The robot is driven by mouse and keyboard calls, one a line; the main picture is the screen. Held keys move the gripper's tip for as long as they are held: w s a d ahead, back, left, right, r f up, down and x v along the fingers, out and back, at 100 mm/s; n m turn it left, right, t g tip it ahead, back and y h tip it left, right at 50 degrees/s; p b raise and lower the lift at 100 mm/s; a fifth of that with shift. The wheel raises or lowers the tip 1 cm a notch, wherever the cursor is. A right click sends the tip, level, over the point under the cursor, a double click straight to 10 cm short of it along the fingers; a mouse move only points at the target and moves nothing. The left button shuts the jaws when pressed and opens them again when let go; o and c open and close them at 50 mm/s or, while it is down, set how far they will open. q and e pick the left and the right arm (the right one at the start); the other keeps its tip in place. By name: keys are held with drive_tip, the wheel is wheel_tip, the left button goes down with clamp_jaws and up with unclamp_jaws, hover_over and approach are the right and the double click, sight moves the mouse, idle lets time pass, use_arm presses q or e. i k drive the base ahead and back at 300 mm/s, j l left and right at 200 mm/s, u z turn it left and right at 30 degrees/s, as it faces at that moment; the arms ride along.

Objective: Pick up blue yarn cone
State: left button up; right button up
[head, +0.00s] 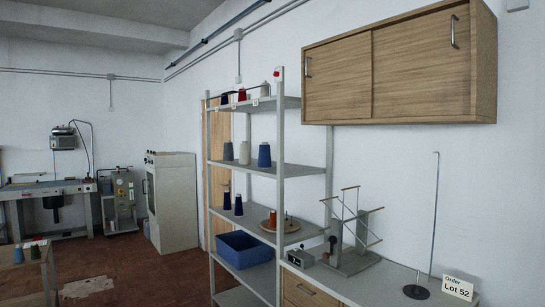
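A blue yarn cone (264,156) stands upright on the second shelf of a grey metal rack (280,170), near its right end. Two darker navy cones (238,205) stand on the shelf below. A small bluish cone (18,255) stands on a wooden table at the lower left, beside a green one (35,251). Neither of my grippers shows in the head view.
A grey cone (228,151) and a cream cone (244,153) stand left of the blue one. A blue bin (245,250) sits low in the rack. A counter (350,284) with a yarn winder (349,245) stands right. Open floor (130,272) lies left of the rack.

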sight(265, 158)
drive_tip(key=i+j+z, duration=0.1)
drive_tip(key=i, duration=0.35)
drive_tip(key=i+j+z, duration=0.1)
drive_tip(key=i, duration=0.35)
drive_tip(key=i+j+z, duration=0.1)
drive_tip(key=i+j, duration=0.2)
drive_tip(key=i, duration=0.15)
drive_tip(key=i+j+z, duration=0.1)
drive_tip(key=i+j, duration=0.15)
drive_tip(key=i, duration=0.2)
